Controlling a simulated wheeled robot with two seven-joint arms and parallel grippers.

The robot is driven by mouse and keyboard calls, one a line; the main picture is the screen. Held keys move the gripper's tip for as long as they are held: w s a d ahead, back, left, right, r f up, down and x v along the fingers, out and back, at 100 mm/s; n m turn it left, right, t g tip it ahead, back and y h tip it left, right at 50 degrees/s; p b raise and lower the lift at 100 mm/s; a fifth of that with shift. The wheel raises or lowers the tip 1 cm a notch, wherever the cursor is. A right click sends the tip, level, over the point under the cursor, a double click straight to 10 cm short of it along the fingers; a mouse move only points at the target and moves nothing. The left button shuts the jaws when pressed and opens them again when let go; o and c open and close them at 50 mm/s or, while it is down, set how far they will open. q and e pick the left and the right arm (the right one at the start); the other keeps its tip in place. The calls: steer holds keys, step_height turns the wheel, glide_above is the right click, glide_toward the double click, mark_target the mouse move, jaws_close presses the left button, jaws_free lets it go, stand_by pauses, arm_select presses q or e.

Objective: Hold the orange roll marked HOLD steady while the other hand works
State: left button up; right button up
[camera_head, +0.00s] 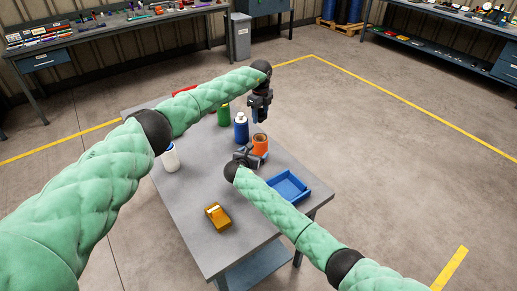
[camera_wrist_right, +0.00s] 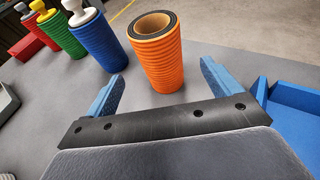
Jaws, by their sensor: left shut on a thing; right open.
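The orange roll (camera_head: 261,144) stands upright on the grey table, with an open dark-lined top. In the right wrist view the ribbed orange roll (camera_wrist_right: 158,58) shows between the fingers, near their tips; no HOLD mark is visible. My right gripper (camera_head: 249,155) is open beside the roll, low over the table; its blue fingers (camera_wrist_right: 162,72) show no clear contact. My left gripper (camera_head: 261,115) points down above and behind the orange roll, near the blue roll. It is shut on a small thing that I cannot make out.
A blue roll (camera_head: 241,128) with a white knob and a green roll (camera_head: 223,115) stand behind the orange one. A blue tray (camera_head: 290,188) lies to the right. A white container (camera_head: 170,158) and a yellow box (camera_head: 217,215) stand apart. The front of the table is mostly clear.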

mark_target(260, 146)
steer(key=x, duration=0.8)
steer(key=shift+w+d+f, duration=0.1)
steer(key=shift+w+f, duration=0.05)
steer(key=shift+w, duration=0.2)
steer(key=c, duration=1.4)
arm_select(q)
steer(key=shift+f, duration=0.3)
steer(key=shift+f+m, duration=0.15)
steer(key=shift+m, duration=0.65)
steer(key=m, duration=0.4)
